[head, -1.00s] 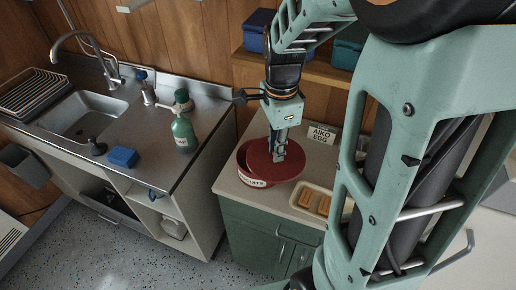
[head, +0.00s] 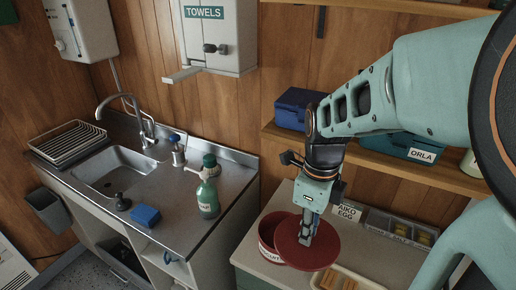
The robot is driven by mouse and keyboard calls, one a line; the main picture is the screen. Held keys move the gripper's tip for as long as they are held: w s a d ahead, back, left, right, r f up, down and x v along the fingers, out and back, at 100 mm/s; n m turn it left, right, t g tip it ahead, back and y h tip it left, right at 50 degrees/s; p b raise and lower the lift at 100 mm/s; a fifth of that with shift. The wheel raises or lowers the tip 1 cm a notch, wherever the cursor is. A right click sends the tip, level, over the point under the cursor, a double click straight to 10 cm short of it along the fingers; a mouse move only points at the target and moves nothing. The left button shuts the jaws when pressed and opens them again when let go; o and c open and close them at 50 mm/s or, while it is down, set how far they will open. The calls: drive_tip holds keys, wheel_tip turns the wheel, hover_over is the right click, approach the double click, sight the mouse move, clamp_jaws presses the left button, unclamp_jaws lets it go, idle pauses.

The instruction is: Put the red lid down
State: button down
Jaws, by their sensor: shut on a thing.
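The red lid (head: 298,254) is a flat round disc in the head view, held in my gripper (head: 306,237). The jaws are shut on it near its middle. The lid is tilted and overlaps the right part of a red round tin (head: 266,240) in the picture. The tin stands on the light counter top (head: 246,256), and its open inside shows to the left of the lid. A white label on the tin's front is partly visible. I cannot tell whether the lid touches the tin.
A tray with tan pieces (head: 345,279) lies right of the tin. A shelf above holds a blue box (head: 299,109). The sink unit (head: 140,165) with a green bottle (head: 207,192) stands left.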

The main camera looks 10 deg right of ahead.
drive_tip(key=shift+w, duration=0.1)
drive_tip(key=w+a+f+b, duration=0.2)
drive_tip(key=w+f+b, duration=0.7)
drive_tip(key=w+f, duration=0.3)
drive_tip(key=shift+w+a+f, duration=0.25)
drive_tip(key=shift+w+f, duration=0.1)
drive_tip(key=shift+w, duration=0.5)
drive_tip(key=shift+f+b, duration=0.2)
drive_tip(key=shift+b, duration=0.1)
drive_tip(key=c, duration=1.9)
unclamp_jaws()
drive_tip(key=shift+f, duration=0.1)
